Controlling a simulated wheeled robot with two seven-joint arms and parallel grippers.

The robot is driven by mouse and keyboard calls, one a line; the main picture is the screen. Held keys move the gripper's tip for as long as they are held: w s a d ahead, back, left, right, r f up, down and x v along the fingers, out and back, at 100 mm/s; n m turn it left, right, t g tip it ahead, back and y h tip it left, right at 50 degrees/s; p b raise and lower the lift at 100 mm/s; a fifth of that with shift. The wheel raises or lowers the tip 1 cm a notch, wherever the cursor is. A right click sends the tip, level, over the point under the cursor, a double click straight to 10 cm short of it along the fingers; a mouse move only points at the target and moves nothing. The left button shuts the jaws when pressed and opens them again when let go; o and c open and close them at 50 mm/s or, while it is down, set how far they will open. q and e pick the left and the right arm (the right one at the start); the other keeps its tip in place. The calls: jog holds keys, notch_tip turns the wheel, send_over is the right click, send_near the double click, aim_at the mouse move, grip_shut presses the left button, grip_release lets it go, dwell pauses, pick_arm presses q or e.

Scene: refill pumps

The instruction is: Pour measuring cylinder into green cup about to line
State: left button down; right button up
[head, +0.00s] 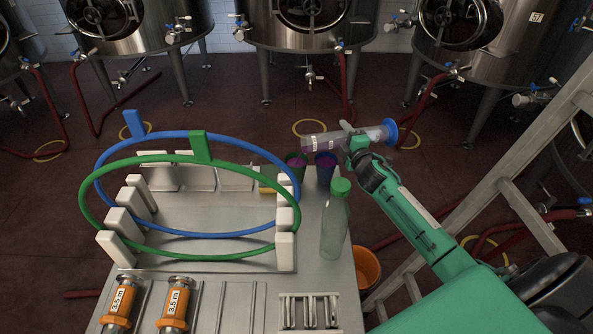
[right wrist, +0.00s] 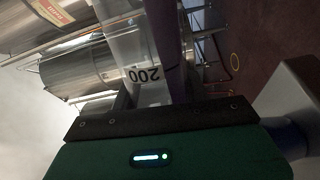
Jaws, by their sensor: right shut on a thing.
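The clear measuring cylinder (head: 330,139) is tipped almost flat, its blue foot (head: 389,132) to the right and its mouth end to the left. Purple liquid shows towards its mouth end. My right gripper (head: 349,134) is shut on the cylinder's middle. In the right wrist view the cylinder (right wrist: 142,75) carries an upside-down "200" mark, with a dark purple band along one side. The green cup (head: 296,173) stands at the table's back edge, just under the mouth end, with purple inside. Its line and exact level cannot be made out. My left gripper is out of view.
A blue cup (head: 325,171) stands right of the green cup, under the cylinder. A green-capped bottle (head: 335,220) stands in front. Blue (head: 101,150) and green (head: 81,205) hoops stand in white holders on the left. An orange bucket (head: 367,268) is beside the table.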

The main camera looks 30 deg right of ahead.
dwell(0.4)
jog(key=shift+f+m+b, duration=0.5)
jog(key=shift+f, duration=0.2)
jog(key=shift+r, duration=0.1)
jog(key=shift+r+p, duration=0.25)
jog(key=shift+p, duration=0.25)
jog(key=shift+r+n+p, duration=0.25)
jog(key=shift+n+p, duration=0.05)
jog(key=shift+p, duration=0.1)
dwell(0.3)
jog(key=shift+r+p, duration=0.2)
jog(key=shift+p, duration=0.4)
dwell(0.6)
